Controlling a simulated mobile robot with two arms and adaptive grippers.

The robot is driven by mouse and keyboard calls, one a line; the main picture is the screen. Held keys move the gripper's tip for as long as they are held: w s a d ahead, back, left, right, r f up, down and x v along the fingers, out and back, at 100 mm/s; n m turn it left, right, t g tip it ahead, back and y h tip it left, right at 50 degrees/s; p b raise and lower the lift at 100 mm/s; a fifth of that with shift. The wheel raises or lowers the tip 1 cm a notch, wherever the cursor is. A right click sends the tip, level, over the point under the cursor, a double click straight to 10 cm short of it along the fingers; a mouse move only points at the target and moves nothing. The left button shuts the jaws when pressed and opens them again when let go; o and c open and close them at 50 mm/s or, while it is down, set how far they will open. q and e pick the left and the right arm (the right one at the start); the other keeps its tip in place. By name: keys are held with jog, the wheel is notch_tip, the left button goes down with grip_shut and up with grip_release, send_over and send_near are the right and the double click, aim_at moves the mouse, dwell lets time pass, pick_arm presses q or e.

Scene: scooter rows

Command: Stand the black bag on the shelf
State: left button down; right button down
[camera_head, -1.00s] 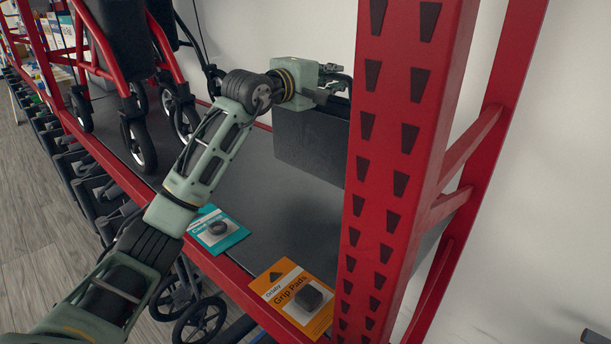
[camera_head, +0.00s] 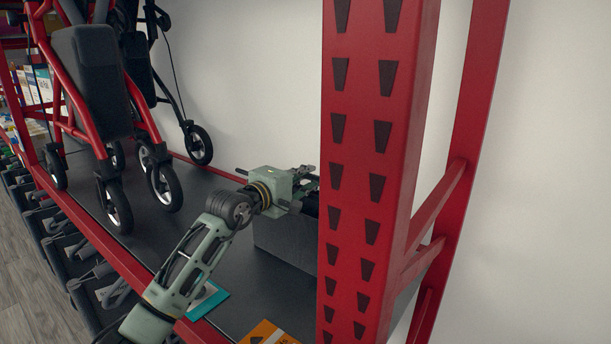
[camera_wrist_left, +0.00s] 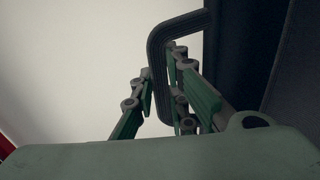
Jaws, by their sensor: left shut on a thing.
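The black bag (camera_head: 285,243) is a dark, boxy shape at the right of the shelf (camera_head: 150,235) in the head view, close beside the red upright. My left gripper (camera_head: 306,186) is above it, shut on its handle. In the left wrist view the handle (camera_wrist_left: 158,62) is a dark loop passing between the green-padded fingers (camera_wrist_left: 170,100), and the bag's side (camera_wrist_left: 238,50) fills the right. The bag looks upright, low over the shelf; I cannot tell whether its base touches. The upright hides its right end. My right gripper is out of view.
A red perforated upright (camera_head: 365,170) stands right of the bag. Walkers with black wheels (camera_head: 115,205) stand on the left of the shelf. A teal packet (camera_head: 208,300) and an orange packet (camera_head: 266,333) lie near the front edge. Shelf between walkers and bag is partly clear.

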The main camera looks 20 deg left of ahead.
pick_arm(q)
jog(key=c, duration=2.2)
grip_release()
jog(key=o, duration=0.5)
jog(key=shift+c, duration=0.2)
jog(key=shift+r, duration=0.1)
jog(key=b+v, duration=0.4)
jog(key=v, duration=0.8)
